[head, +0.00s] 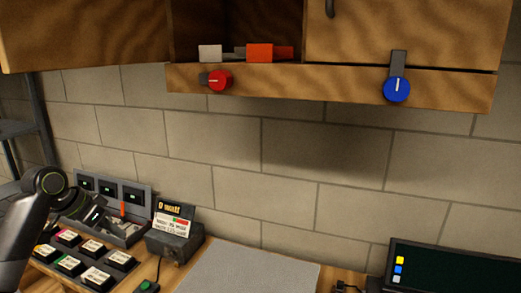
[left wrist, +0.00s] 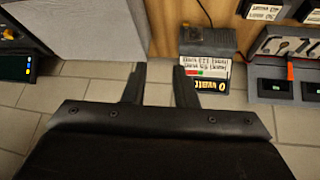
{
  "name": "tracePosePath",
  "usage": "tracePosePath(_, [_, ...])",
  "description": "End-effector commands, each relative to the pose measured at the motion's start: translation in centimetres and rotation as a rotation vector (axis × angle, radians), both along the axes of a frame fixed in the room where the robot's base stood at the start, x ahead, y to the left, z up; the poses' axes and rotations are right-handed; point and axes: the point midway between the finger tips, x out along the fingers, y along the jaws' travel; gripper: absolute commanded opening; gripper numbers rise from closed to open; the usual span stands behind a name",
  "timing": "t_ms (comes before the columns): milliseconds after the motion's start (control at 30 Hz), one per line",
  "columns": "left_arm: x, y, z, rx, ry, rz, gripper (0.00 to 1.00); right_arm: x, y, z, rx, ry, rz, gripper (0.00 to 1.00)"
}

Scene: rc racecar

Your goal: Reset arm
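My left arm (head: 28,225) comes in from the left edge in the head view. Its gripper (head: 97,213) hangs over the left part of the bench, by the row of small black screens. In the left wrist view my left gripper (left wrist: 159,72) shows two dark fingers set apart, with nothing between them. Beyond the fingertips are bare wall tiles and the wooden bench edge. My right arm and gripper are not in view.
A box labelled "0 watt" (head: 174,232) stands beside several labelled black blocks (head: 95,248). A grey mat (head: 245,270) is empty. A dark monitor (head: 455,265) is at right. Above, a wooden cabinet (head: 85,35) carries a red knob (head: 218,81) and a blue knob (head: 397,90).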

Motion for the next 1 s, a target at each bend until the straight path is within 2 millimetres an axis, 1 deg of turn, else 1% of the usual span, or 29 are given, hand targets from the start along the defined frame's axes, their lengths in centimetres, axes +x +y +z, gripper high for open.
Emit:
tracePosePath(33, [-1.1,-0.8,-3.6,0.02,0.028,0.007,0.26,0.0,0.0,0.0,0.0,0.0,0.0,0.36])
tracePosePath(67, [-1.7,-1.1,-5.4,0.035,0.039,0.014,0.26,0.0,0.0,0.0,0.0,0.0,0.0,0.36])
tracePosePath(100, [-2.6,-1.5,-7.6,0.052,0.051,0.024,0.26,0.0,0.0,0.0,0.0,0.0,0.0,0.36])
tracePosePath(167, [-4.2,-2.2,-10.8,0.074,0.07,0.04,0.26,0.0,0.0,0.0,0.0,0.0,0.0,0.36])
tracePosePath(200, [-5.3,-2.7,-12.8,0.087,0.08,0.05,0.26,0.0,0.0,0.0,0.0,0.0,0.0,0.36])
tracePosePath(267, [-7.2,-3.3,-15.5,0.105,0.094,0.068,0.26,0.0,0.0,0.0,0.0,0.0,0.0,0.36])
tracePosePath(300, [-8.5,-3.8,-17.2,0.116,0.101,0.081,0.26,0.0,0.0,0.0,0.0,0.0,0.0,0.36])
tracePosePath(367, [-10.7,-4.4,-19.6,0.13,0.112,0.103,0.26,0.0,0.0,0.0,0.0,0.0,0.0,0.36])
tracePosePath(400, [-12.1,-4.8,-20.9,0.139,0.117,0.118,0.26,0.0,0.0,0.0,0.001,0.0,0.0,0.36])
tracePosePath(467, [-14.4,-5.3,-22.8,0.15,0.124,0.146,0.26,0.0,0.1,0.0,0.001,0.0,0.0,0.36])
tracePosePath(500, [-16.0,-5.7,-23.9,0.156,0.127,0.166,0.26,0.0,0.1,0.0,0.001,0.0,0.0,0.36])
tracePosePath(567, [-18.5,-6.2,-25.2,0.166,0.133,0.198,0.26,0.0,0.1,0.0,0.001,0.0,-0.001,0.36])
tracePosePath(600, [-20.1,-6.5,-26.0,0.171,0.136,0.221,0.26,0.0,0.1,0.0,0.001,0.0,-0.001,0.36])
tracePosePath(667, [-22.6,-6.8,-26.9,0.18,0.14,0.259,0.26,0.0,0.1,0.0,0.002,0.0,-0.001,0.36])
tracePosePath(700, [-24.2,-7.0,-27.3,0.186,0.143,0.287,0.26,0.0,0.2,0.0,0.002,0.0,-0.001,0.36])
tracePosePath(800, [-28.0,-7.3,-27.9,0.203,0.147,0.357,0.26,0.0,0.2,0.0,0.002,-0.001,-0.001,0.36])
tracePosePath(900, [-30.9,-7.4,-28.0,0.22,0.149,0.418,0.26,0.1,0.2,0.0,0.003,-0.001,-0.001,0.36])
tracePosePath(1000, [-33.3,-7.3,-27.8,0.236,0.152,0.473,0.26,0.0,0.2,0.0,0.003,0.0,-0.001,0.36])
